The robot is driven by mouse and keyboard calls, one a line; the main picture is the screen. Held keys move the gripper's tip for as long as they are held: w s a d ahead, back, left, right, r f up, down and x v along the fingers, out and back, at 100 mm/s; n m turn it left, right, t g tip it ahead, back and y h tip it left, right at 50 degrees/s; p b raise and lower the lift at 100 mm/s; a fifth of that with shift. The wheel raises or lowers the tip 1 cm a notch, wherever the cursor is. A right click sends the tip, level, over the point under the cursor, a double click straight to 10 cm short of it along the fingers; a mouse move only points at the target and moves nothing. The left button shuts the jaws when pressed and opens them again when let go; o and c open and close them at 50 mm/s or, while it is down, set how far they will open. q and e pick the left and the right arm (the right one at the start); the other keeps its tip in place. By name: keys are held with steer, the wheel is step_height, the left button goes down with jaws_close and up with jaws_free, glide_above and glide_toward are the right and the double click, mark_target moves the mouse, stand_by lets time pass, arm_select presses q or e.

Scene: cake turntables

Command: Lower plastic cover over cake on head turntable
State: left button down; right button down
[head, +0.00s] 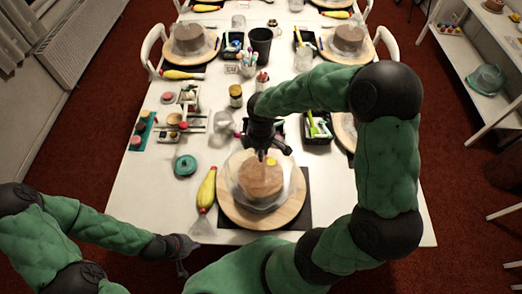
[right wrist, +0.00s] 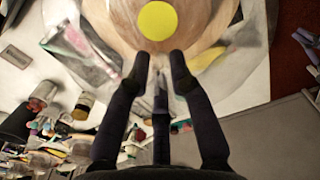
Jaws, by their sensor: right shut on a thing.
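A brown cake (head: 262,180) sits on a round wooden turntable (head: 290,212) at the near middle of the table. A clear plastic cover (head: 233,172) shows around the cake, reaching a little past its left side. Its exact height above the board is hard to tell. My right gripper (head: 263,155) is above the cake, shut on the cover; the grasp point is hard to see. A yellow disc (right wrist: 158,20) shows just beyond its fingertips in the right wrist view. My left gripper (head: 186,258) is open and empty by the table's near edge, left of the turntable.
A yellow piping bag (head: 207,190) lies just left of the turntable, with a teal lid (head: 185,165) behind it. A jar (head: 236,95), a black cup (head: 261,44) and a black tray (head: 318,128) stand farther back. More cake turntables (head: 348,47) line the table.

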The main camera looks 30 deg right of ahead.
steer(key=shift+f+b, duration=4.4)
steer(key=shift+f, duration=1.65)
steer(key=shift+f+b, duration=0.3)
steer(key=shift+f, duration=0.15)
steer(key=c, duration=1)
jaws_free()
step_height(320, 180, up, 7)
steer(key=p, duration=0.5)
steer(key=shift+p, duration=0.4)
